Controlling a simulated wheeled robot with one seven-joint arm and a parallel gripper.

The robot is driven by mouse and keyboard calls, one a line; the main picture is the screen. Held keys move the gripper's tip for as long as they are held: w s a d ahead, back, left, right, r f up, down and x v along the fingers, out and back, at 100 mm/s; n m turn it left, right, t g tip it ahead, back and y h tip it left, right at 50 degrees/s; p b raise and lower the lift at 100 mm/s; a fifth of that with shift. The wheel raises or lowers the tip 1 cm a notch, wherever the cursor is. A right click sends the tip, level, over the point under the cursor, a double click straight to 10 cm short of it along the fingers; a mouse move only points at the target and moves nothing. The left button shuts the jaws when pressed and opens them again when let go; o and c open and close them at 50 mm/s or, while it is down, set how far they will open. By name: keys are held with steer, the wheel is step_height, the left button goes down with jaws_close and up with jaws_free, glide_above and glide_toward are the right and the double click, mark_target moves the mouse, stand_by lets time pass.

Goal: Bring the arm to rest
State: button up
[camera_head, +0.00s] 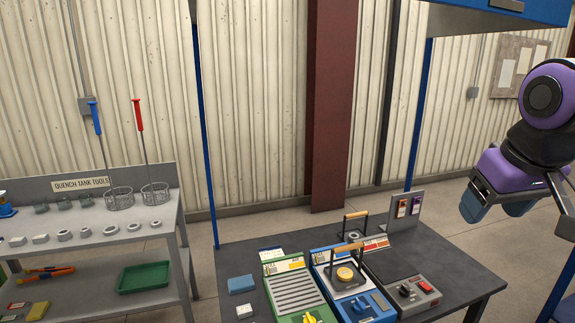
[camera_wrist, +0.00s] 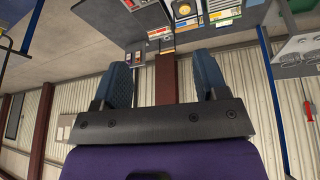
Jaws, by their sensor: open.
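My gripper (camera_head: 497,208) hangs at the right in the head view, at the end of my purple and black arm. It is above and to the right of the dark table (camera_head: 441,260), apart from it. In the wrist view my gripper (camera_wrist: 164,80) shows two blue fingers spread wide with nothing between them. The table also shows upside down at the top of the wrist view (camera_wrist: 108,20).
On the table are a green machine (camera_head: 292,291), a blue machine (camera_head: 342,288), a grey control box (camera_head: 411,292) and a blue block (camera_head: 241,284). The quench tank shelf (camera_head: 100,236) stands left with wire baskets (camera_head: 119,199). A blue post (camera_head: 418,118) rises behind the table.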

steer(key=s+m, duration=0.1)
steer(key=s, duration=0.7)
steer(key=shift+r+t, duration=0.3)
steer(key=shift+t, duration=0.1)
steer(key=shift+o, duration=0.2)
steer(key=shift+w+d, duration=0.1)
